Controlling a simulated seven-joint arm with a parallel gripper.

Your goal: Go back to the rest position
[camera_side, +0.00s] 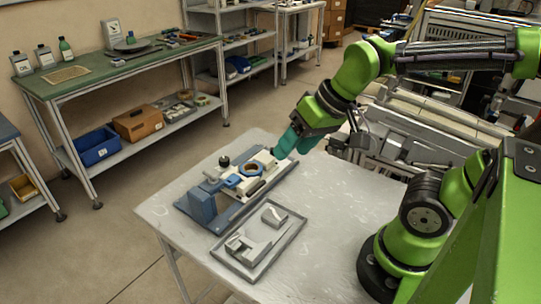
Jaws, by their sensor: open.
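My gripper (284,148) has teal fingers and hangs at the end of my green arm. It is open, just to the right of and a little above the far end of a blue and white fixture (205,207) on the grey table (335,206).
A grey tray (291,236) with light grey blocks lies at the near side of the table. The table's right part is bare. A green workbench (115,66) with bottles stands at the back left, with a blue bin (96,150) on its lower shelf. Metal equipment stands behind my arm.

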